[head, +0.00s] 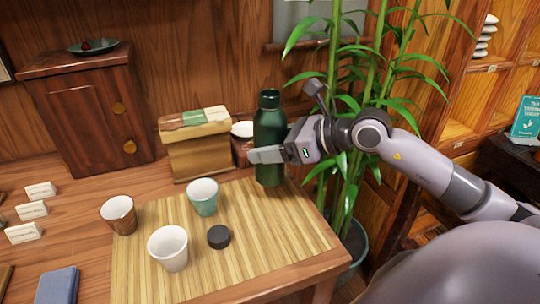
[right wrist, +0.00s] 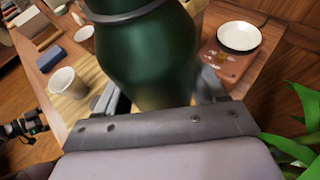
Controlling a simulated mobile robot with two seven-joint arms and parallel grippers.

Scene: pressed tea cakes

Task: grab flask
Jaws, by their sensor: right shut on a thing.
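The flask (head: 269,138) is a dark green bottle standing upright at the back right of the bamboo mat (head: 270,230). My right gripper (head: 268,154) reaches in from the right at the flask's middle height. In the right wrist view the flask (right wrist: 150,55) fills the space between the two fingers (right wrist: 160,98), which are shut on it. I cannot tell whether its base touches the mat. My left gripper is not clearly visible in the head view.
On the mat stand a white cup (head: 168,248), a teal cup (head: 203,197) and a black lid (head: 218,237). A brown cup (head: 118,214) is at its left edge. A wooden box (head: 198,150) is left of the flask. A bamboo plant (head: 345,180) rises close on the right.

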